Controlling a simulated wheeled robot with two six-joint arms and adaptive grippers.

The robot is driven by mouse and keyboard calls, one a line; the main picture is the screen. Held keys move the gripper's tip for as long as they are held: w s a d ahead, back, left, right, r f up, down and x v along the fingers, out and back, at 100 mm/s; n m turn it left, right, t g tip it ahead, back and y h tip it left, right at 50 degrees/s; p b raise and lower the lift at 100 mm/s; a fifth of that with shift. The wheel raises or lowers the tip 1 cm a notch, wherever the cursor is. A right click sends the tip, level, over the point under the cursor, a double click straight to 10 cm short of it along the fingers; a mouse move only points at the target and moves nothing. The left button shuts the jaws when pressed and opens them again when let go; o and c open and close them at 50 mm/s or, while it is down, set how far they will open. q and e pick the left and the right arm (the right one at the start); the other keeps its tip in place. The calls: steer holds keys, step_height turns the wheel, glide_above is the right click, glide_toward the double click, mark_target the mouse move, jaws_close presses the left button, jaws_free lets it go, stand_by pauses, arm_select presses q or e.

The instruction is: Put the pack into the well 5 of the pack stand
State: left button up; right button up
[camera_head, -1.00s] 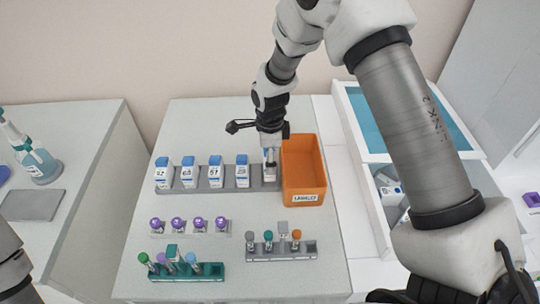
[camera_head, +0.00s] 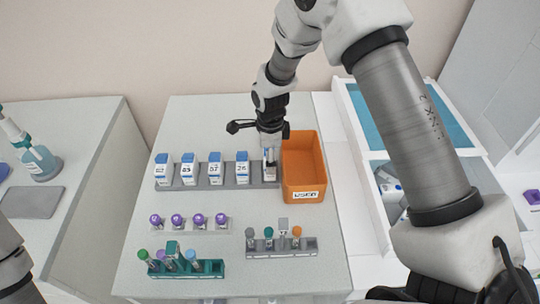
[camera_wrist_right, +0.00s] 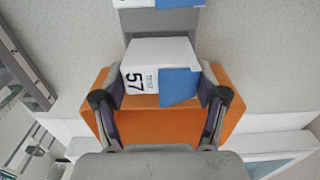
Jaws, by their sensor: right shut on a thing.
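My right gripper (camera_head: 270,146) comes down over the right end of the grey pack stand (camera_head: 203,187). It is shut on a white and blue pack (camera_head: 269,172), upright at the stand's rightmost well. The fingers hide part of the pack, and I cannot tell how deep its base sits. In the right wrist view, this pack (camera_wrist_right: 160,72) is between the fingers (camera_wrist_right: 160,120) and its label reads 57. Several similar packs (camera_head: 189,170) stand in the other wells to the left. My left gripper is out of view.
An orange bin (camera_head: 304,168) stands close on the right of the held pack. In front are a purple-capped tube rack (camera_head: 188,231), a green rack (camera_head: 205,269) and a grey rack (camera_head: 280,250). An open drawer (camera_head: 375,160) lies further right.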

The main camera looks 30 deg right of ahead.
steer(key=shift+f, duration=0.1)
steer(key=shift+f+b, duration=0.3)
steer(key=shift+f, duration=0.3)
stand_by(0.6)
steer(key=o, duration=1.4)
step_height(320, 180, up, 12)
steer(key=shift+f, duration=0.1)
